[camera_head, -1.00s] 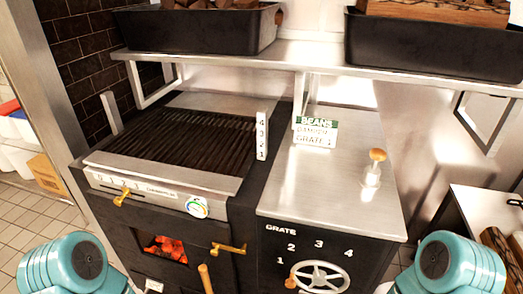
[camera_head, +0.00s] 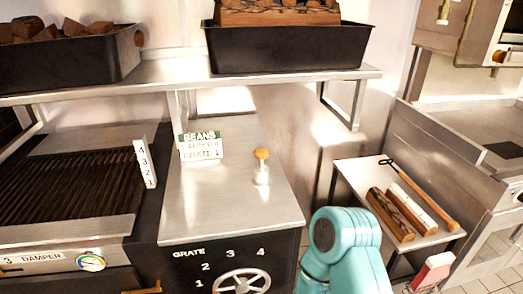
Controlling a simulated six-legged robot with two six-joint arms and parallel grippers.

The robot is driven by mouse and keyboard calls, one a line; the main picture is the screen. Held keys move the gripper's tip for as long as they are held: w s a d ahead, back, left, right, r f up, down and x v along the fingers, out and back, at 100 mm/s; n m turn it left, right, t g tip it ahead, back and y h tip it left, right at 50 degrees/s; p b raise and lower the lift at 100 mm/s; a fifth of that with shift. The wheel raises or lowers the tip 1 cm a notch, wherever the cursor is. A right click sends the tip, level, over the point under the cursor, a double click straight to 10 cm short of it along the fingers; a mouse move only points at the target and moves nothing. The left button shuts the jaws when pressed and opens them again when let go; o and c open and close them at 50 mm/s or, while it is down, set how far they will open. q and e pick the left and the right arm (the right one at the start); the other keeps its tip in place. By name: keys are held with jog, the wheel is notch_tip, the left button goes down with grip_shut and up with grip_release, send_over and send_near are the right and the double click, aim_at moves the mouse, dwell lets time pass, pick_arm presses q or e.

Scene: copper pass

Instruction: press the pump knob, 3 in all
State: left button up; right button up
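The pump knob (camera_head: 262,154) is a small round orange-brown knob on a short pale metal post. It stands upright on the steel top (camera_head: 232,214) of the cabinet marked GRATE, right of the middle of that top. One teal link of my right arm shows at the bottom, right of the cabinet and below the knob. Neither of my grippers is in view, and nothing touches the knob.
A sign (camera_head: 200,147) reading BEANS stands behind and left of the knob. A spoked wheel (camera_head: 241,283) is on the cabinet front. The grill (camera_head: 70,187) is at left. A shelf (camera_head: 180,86) with black bins runs above. A side table (camera_head: 372,167) holds logs at right.

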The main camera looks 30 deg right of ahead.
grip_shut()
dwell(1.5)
